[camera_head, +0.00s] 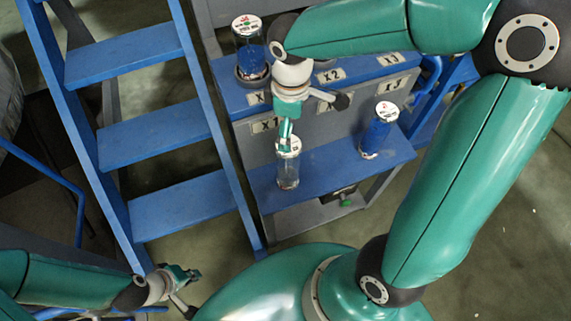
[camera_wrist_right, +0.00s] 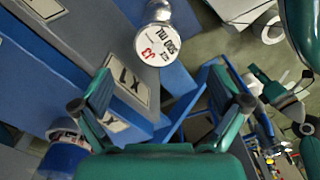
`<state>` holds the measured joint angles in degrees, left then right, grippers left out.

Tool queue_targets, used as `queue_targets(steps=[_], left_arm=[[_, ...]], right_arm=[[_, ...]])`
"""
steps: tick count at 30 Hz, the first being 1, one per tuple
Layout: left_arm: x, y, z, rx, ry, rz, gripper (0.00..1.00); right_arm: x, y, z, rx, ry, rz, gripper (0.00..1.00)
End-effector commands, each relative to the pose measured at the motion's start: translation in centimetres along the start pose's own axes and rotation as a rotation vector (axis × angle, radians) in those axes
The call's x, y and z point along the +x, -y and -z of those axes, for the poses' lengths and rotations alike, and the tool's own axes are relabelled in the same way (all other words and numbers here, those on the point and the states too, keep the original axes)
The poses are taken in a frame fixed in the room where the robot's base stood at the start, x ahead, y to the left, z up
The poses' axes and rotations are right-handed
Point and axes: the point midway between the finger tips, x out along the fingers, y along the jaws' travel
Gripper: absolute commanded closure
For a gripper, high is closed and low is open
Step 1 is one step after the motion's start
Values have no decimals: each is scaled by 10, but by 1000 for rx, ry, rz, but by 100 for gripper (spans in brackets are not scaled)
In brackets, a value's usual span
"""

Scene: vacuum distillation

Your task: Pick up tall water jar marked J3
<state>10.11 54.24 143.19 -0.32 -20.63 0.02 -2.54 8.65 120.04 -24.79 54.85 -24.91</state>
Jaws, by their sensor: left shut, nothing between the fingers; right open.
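The jar J3 (camera_head: 288,172) is clear, with a white lid, and stands upright on the lower blue step of the cart. Its lid (camera_wrist_right: 157,54) fills the upper middle of the right wrist view and reads J3 and 500 ML. My right gripper (camera_head: 286,130) is just above the lid in the head view and hides part of it. In the wrist view its fingers (camera_wrist_right: 160,78) are spread wide, with no jar visibly held; contact is hard to tell. My left gripper (camera_head: 188,277) is shut and empty at the lower left, far from the jar.
A blue-filled jar (camera_head: 380,130) stands right of J3 on the lower step. Another blue-filled jar (camera_head: 250,58) stands in a holder on the upper step. Labels such as X1 (camera_head: 266,124) mark the cart. A blue stair ladder (camera_head: 150,130) stands close on the left.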

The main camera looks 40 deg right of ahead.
Motion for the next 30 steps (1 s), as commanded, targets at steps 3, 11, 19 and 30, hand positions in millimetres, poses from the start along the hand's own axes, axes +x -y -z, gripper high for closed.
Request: queue_targets(steps=[3, 11, 19, 30], left_arm=[[5, 2, 0, 0, 0, 0, 100], [11, 4, 0, 0, 0, 0, 100], [12, 4, 0, 0, -1, 0, 100], [16, 6, 0, 0, -1, 0, 100]], right_arm=[[31, 1, 0, -3, 6, 6, 2], [72, 0, 1, -4, 3, 3, 2], [89, 0, 3, -5, 2, 3, 2], [130, -3, 6, -5, 1, 2, 2]])
